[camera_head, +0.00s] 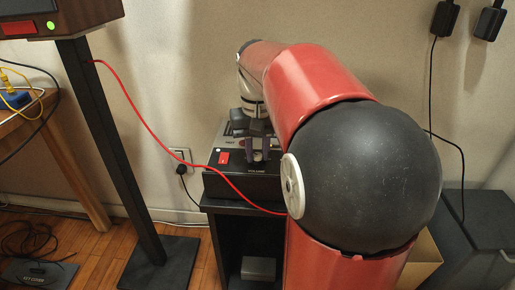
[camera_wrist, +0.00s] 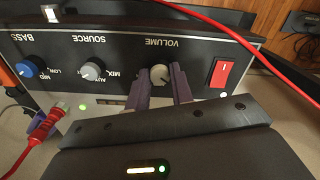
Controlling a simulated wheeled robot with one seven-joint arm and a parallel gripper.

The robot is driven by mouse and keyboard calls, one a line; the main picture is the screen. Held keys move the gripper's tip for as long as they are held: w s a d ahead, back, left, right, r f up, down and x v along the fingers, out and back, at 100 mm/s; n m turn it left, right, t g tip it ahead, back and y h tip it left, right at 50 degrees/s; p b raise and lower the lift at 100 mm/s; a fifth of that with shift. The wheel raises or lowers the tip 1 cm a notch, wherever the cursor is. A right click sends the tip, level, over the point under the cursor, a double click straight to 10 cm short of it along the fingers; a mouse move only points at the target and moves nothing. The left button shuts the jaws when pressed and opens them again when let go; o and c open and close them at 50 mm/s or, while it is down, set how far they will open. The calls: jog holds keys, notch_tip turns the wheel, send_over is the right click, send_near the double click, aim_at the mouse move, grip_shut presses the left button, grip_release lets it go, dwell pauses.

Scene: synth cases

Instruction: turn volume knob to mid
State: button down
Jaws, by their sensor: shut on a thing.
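The volume knob (camera_wrist: 159,75) is a small pale round knob on a dark panel, below the upside-down word VOLUME in the wrist view. My gripper (camera_wrist: 161,82) has its two purple fingers on either side of the knob, shut on it. The exact knob setting is too small to read. In the head view the black control box (camera_head: 226,184) stands on a dark stand, with my gripper (camera_head: 257,153) at its top; the knob is hidden there.
A red rocker switch (camera_wrist: 223,73), a grey source knob (camera_wrist: 93,71) and a blue bass knob (camera_wrist: 28,68) sit on the same panel. A red cable (camera_head: 150,128) hangs across the box's front. A dark post (camera_head: 110,150) stands left.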

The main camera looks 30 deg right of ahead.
aim_at(257, 155)
jog(key=m+p, duration=0.2)
jog(key=m, duration=0.3)
jog(key=shift+r, duration=0.1)
jog(key=m+p, duration=0.2)
jog(key=m, duration=0.3)
jog(key=shift+m, duration=0.3)
dwell(0.3)
jog(key=c, duration=1.2)
grip_release()
notch_tip(257, 155, up, 8)
jog(key=shift+f+p, duration=0.2)
jog(key=shift+p, duration=0.2)
